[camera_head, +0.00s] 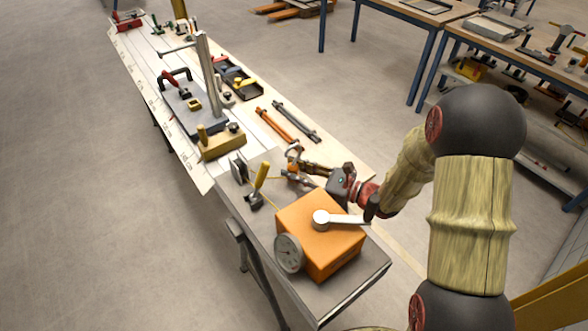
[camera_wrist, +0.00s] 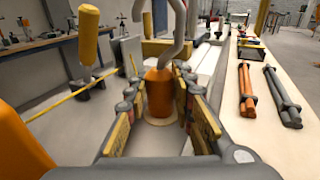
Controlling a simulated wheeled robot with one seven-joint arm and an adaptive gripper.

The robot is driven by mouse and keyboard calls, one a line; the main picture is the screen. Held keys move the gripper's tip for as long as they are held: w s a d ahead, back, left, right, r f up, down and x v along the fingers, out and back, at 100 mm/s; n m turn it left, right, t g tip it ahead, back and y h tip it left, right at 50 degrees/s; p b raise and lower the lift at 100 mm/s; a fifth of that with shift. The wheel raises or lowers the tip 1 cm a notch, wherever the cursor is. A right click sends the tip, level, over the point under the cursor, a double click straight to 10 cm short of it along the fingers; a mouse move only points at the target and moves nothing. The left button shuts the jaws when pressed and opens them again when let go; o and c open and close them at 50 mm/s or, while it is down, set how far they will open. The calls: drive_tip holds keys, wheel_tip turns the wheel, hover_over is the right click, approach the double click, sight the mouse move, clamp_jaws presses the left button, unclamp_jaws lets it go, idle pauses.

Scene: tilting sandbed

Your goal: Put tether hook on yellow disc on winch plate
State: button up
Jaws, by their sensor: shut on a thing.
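The tether hook has an orange-brown grip (camera_wrist: 158,93) and a curved grey metal hook (camera_wrist: 178,30) rising from it. My gripper (camera_wrist: 155,105) is shut on the grip, with a finger on each side. In the head view my gripper (camera_head: 302,172) is beyond the orange winch box, and the hook (camera_head: 293,153) shows small at its tip. A pale yellow disc (camera_wrist: 162,122) shows directly under the grip on the grey winch plate (camera_wrist: 150,142). I cannot tell whether the grip touches it.
The orange winch box (camera_head: 320,238) carries a white crank and a round gauge (camera_head: 288,252). A yellow-handled lever (camera_head: 261,177) stands beside it, with a thin yellow cord (camera_wrist: 75,90) nearby. Orange (camera_head: 277,125) and grey (camera_head: 295,121) tools lie farther along the bench.

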drive_tip(key=shift+s+f, duration=0.15)
drive_tip(key=shift+f, duration=0.3)
drive_tip(key=o, duration=0.6)
drive_tip(key=shift+f, duration=0.1)
drive_tip(key=o, duration=0.4)
drive_tip(key=shift+s+f, duration=0.15)
drive_tip(key=shift+f, duration=0.1)
drive_tip(key=shift+r, duration=0.25)
drive_tip(key=r+p+v, duration=0.1)
drive_tip(key=p+v, duration=0.2)
drive_tip(key=v, duration=0.8)
drive_tip(key=shift+d+r, duration=0.25)
drive_tip(key=shift+d, duration=0.2)
